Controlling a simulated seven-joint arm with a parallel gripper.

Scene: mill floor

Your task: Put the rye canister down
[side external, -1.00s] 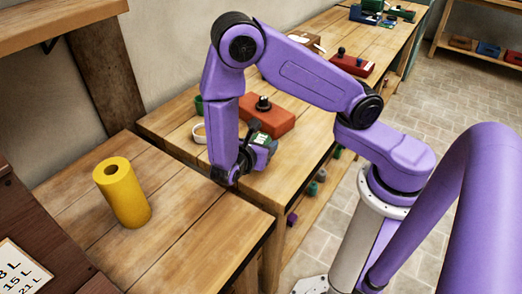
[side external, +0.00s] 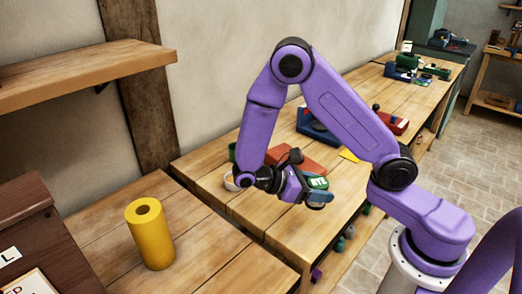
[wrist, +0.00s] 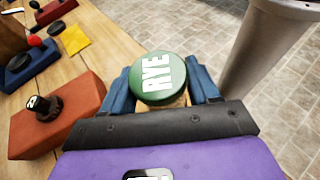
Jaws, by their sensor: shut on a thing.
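The rye canister shows in the wrist view as a round green lid (wrist: 163,78) marked RYE in white, with a pale body just visible below it. My gripper (wrist: 165,92) is shut on it, one blue finger on each side. In the side view the green lid (side external: 317,183) shows at the end of my gripper (side external: 314,192), above the front part of the workbench (side external: 300,235). The canister is tilted. Most of its body is hidden by my gripper, and its gap above the bench cannot be judged.
A yellow cylinder (side external: 151,234) stands on the nearer bench at left. A yellow sheet (side external: 349,155) lies behind. The bench's front edge is near.

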